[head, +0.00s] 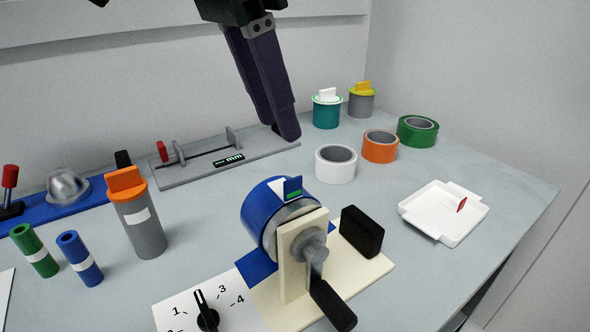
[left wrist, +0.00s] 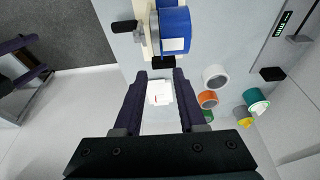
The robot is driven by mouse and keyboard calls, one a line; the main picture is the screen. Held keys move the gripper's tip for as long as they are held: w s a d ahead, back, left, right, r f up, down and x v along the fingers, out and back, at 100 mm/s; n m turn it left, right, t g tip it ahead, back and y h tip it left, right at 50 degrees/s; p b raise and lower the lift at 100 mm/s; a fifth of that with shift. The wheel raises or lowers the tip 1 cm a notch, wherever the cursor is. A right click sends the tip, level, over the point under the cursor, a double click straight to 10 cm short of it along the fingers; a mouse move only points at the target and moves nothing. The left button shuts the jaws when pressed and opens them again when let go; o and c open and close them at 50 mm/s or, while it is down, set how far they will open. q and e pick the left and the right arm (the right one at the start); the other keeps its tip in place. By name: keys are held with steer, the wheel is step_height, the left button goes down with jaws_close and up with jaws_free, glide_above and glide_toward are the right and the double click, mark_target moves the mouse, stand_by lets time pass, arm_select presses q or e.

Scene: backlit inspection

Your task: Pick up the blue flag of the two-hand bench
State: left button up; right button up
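A bench unit with a blue drum (head: 257,216), a cream base (head: 372,271) and a crank stands at the front middle; its drum also shows in the left wrist view (left wrist: 175,22). I cannot tell whether this is the blue flag. My left gripper (head: 280,133) is above the table behind the drum, fingers pointing down; in the left wrist view (left wrist: 160,76) it is open and empty. My right gripper (left wrist: 28,58) shows only there, apparently open, beyond the table.
A white tray (head: 421,228) with a small red piece lies at the right. White (head: 335,169), orange (head: 379,151) and green (head: 417,136) rolls stand behind it. A grey slide gauge (head: 195,170) lies at the back. An orange-capped grey canister (head: 145,238) stands left of the drum.

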mark_target(291, 179)
arm_select(q)
steer(key=x, duration=0.3)
steer(key=shift+d+f, duration=0.1)
steer(key=shift+f, duration=0.15)
steer(key=x, duration=0.5)
steer(key=shift+a+f, duration=0.3)
steer(key=shift+f, duration=0.05)
jaws_close()
